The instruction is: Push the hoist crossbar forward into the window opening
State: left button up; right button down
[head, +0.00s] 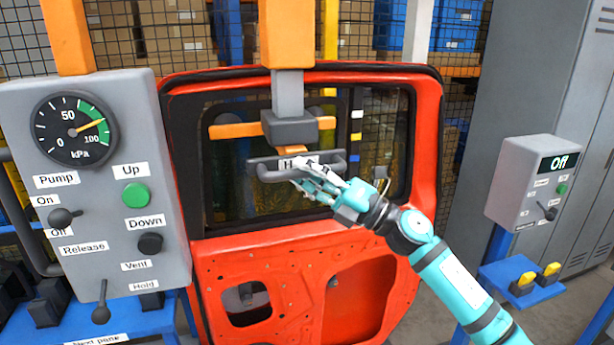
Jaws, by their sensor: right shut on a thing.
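A dark handle bar (265,168) with a partly covered label is below the block. My right gripper (318,180) reaches in from the lower right and is shut on the handle bar, its fingers hiding part of it. My left gripper is out of view.
At left stands a grey control panel (120,235) with pump and up/down controls; its gauge (75,128) needle is in the green. At right are a box reading "Off" (533,185) and a blue shelf with yellow pieces (522,284). Mesh fencing stands behind the door.

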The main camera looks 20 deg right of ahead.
jog(key=shift+r, duration=0.1)
jog(key=c, duration=1.5)
grip_release()
jog(key=shift+d, duration=0.1)
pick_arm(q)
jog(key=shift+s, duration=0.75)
pick_arm(e)
jog(key=shift+s+d+f, duration=0.1)
jog(key=shift+f, duration=0.2)
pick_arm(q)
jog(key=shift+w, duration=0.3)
pick_arm(e)
jog(key=v, duration=1.1)
jog(key=shift+d, duration=0.3)
jog(key=shift+s, duration=0.1)
